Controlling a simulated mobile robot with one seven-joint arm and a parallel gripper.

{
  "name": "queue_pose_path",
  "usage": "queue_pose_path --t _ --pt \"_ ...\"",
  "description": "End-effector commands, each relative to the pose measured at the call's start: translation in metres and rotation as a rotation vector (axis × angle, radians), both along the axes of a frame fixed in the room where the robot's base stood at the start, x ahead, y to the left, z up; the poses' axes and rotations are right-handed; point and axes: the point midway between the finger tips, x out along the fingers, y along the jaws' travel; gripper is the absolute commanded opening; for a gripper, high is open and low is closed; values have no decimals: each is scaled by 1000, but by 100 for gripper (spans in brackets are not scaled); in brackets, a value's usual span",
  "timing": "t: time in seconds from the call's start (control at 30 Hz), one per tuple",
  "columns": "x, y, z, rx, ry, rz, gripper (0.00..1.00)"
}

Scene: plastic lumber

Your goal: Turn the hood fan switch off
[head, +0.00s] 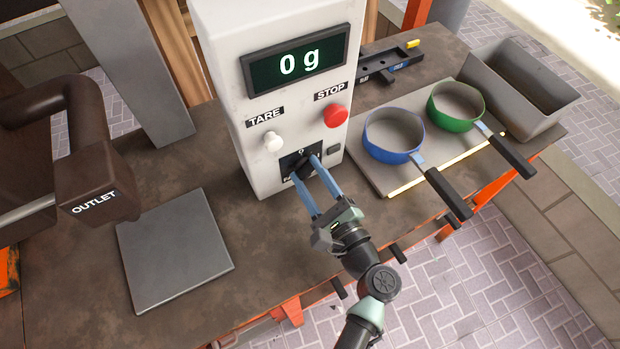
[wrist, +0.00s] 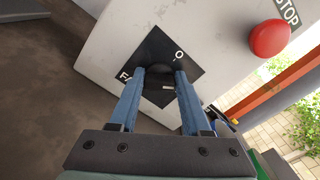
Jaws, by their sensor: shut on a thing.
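The fan switch is a dark knob (wrist: 162,75) on a black square plate (wrist: 155,48), low on the front of the white control box (head: 270,105). An "O" mark shows at the plate's upper edge in the wrist view. A second label starting with "F" is partly hidden by a finger. My gripper (head: 306,168) reaches the plate from the front with its two blue fingers on either side of the knob. It is shut on the knob. The fingers and the steep angle hide most of the knob, so I cannot tell exactly which way it points.
Above the plate are a white TARE button (head: 273,140) and a red STOP button (head: 335,116). The display (head: 297,66) reads 0 g. To the right, a blue pan (head: 393,134) and a green pan (head: 455,106) rest on a board. A grey plate (head: 175,250) lies left under the outlet (head: 95,195).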

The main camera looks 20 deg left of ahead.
Motion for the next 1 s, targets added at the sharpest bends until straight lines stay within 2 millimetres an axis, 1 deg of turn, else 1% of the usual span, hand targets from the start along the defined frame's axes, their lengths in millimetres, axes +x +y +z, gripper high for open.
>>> queue_pose_path --t 0.03,0.6,1.0 --pt "0 0 -5 -28 -35 0 0" --pt "-2 1 -8 -357 -459 -1 0" --pt "-2 1 -7 -530 -678 -1 0"
